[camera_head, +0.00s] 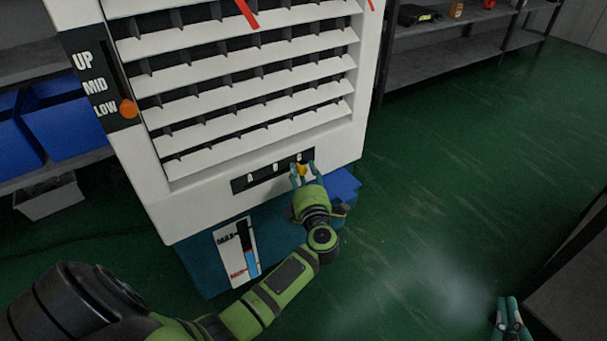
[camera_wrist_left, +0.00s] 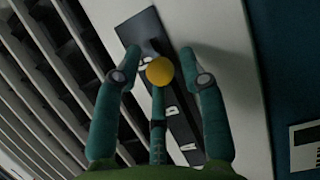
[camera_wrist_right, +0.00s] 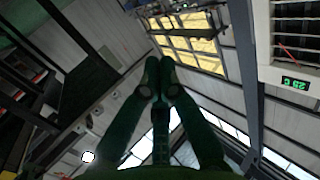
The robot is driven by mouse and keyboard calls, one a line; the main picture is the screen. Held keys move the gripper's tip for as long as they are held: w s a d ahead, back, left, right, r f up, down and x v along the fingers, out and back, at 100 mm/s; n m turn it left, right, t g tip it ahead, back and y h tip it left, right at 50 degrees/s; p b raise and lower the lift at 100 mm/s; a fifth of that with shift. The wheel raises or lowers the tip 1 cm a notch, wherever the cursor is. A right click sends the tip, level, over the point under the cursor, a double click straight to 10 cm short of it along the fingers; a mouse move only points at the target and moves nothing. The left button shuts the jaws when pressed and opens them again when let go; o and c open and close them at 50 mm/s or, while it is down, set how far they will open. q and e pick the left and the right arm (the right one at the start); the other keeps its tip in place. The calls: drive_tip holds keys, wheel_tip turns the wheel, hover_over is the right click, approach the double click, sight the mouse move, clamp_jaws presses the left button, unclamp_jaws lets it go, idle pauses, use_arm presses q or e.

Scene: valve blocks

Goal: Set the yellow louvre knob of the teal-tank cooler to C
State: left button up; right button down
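The yellow louvre knob (camera_head: 302,170) sits at the right end of a black lettered strip (camera_head: 265,174) low on the white cooler (camera_head: 185,205), above its teal tank (camera_head: 205,262). In the left wrist view the round knob (camera_wrist_left: 160,71) is beside the strip's far-end letter, too small to read surely; the other end looks like A. My left gripper (camera_head: 303,170) is at the knob. In its wrist view the gripper (camera_wrist_left: 158,52) is open, one finger each side of the knob with visible gaps. My right gripper (camera_head: 508,303) is low at right, fingers together and empty.
An orange slider knob (camera_head: 128,108) is at LOW on the cooler's UP/MID/LOW scale. A level gauge (camera_head: 238,250) is on the tank front. Blue bins (camera_head: 65,125) are on a shelf at left. Dark shelving (camera_head: 440,58) stands behind. Green floor (camera_head: 450,160) at right is clear.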

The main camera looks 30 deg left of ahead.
use_arm(q)
clamp_jaws()
drive_tip(key=shift+w+d+r+p, duration=0.1)
drive_tip(key=shift+w+d+p, duration=0.2)
drive_tip(key=shift+w, duration=0.25)
use_arm(e)
drive_tip(key=f, duration=0.1)
drive_tip(key=f+g, duration=0.1)
drive_tip(key=d+f+g+h, duration=0.1)
drive_tip(key=shift+s+d+f, duration=0.1)
drive_tip(key=shift+s+f, duration=0.1)
drive_tip(key=shift+s, duration=0.15)
use_arm(q)
drive_tip(key=o, duration=0.5)
unclamp_jaws()
drive_tip(key=shift+w, duration=0.1)
use_arm(e)
drive_tip(key=shift+w+f, duration=0.1)
drive_tip(key=shift+w, duration=0.05)
